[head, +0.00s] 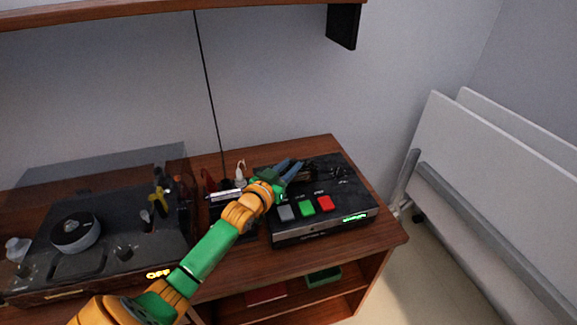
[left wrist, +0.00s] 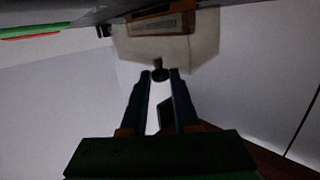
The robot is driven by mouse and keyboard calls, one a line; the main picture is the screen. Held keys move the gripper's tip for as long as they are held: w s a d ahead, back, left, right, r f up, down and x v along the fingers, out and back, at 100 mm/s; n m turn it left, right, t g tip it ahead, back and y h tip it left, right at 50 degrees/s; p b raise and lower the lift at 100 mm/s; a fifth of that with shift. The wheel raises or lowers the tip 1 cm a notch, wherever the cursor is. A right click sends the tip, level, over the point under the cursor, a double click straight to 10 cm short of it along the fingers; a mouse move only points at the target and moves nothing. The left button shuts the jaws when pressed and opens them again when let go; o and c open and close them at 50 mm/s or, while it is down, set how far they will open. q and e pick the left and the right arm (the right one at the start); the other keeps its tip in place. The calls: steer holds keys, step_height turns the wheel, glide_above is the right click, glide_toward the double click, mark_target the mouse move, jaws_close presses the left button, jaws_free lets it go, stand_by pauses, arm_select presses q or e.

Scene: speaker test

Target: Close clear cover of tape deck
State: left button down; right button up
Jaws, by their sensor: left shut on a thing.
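A dark deck (head: 120,265) with a round silver-topped disc (head: 76,232) and a lit "OFF" display stands at the left. Its see-through dark cover (head: 95,178) stands raised along its back. My left gripper (head: 297,168) is well to the right of that cover, over the back left of a black button box (head: 340,190). In the left wrist view, the left gripper (left wrist: 160,78) is shut on a small dark round thing (left wrist: 160,74). I cannot tell what that thing is. My right gripper is not in view.
The black box has grey, green and red buttons. Small tools (head: 160,195) stand at the deck's right side. A thin black cord (head: 207,80) hangs behind. A wooden shelf (head: 150,8) is above. White panels (head: 500,180) lean at the right, beyond the wooden cabinet's edge.

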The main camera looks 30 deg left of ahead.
arm_select(q)
steer(key=shift+s+f, duration=0.1)
steer(key=shift+f, duration=0.15)
steer(key=c, duration=1.1)
jaws_free()
steer(key=shift+d, duration=0.1)
steer(key=shift+o, duration=0.8)
steer(key=s, duration=0.4)
steer(key=s+r, duration=0.1)
steer(key=s, duration=0.2)
steer(key=shift+d, duration=0.2)
steer(key=shift+w, duration=0.1)
